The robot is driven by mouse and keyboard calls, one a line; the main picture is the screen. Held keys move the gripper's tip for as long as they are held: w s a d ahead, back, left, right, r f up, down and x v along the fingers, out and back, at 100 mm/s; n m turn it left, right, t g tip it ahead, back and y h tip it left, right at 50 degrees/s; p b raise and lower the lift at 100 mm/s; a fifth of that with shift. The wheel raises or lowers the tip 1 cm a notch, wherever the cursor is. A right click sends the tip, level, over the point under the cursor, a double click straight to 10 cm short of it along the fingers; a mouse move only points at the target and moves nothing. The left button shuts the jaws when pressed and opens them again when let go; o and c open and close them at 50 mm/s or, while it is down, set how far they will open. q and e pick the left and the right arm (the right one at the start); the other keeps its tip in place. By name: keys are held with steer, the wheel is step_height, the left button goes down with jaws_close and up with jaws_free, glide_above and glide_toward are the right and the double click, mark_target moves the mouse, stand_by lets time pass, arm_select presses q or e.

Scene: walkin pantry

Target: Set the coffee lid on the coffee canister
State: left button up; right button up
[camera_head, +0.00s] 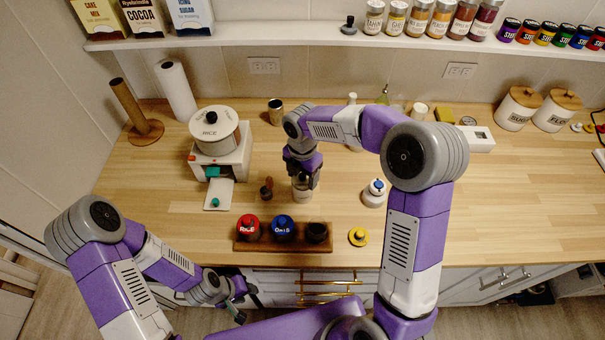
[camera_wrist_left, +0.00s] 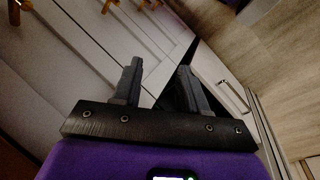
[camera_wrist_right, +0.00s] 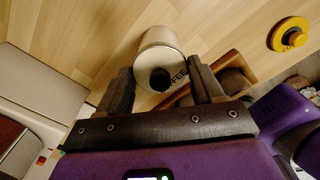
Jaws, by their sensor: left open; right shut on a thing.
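A cream canister (camera_wrist_right: 165,45) with a label partly reading "FEE" shows between my right fingers in the right wrist view. A dark round spot, knob or opening, is at its near end. My right gripper (camera_wrist_right: 160,88) is shut on this coffee canister. In the head view, my right gripper (camera_head: 303,178) reaches down to the canister (camera_head: 302,190) over the middle counter. A yellow knobbed lid (camera_head: 358,237) lies near the front edge and shows in the right wrist view (camera_wrist_right: 290,36); no writing on it is readable. My left gripper (camera_head: 236,304) is open and empty below the counter's front.
A wooden rack (camera_head: 242,245) holds red, blue and dark round containers in front. A small brown knobbed object (camera_head: 266,190) stands left of the canister. The right counter is fairly clear.

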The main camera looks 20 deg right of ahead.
steer(key=shift+f, duration=0.2)
steer(key=o, duration=1.1)
steer(key=shift+o, duration=0.3)
steer(key=shift+r+p, duration=3.1)
steer(key=shift+r, duration=0.4)
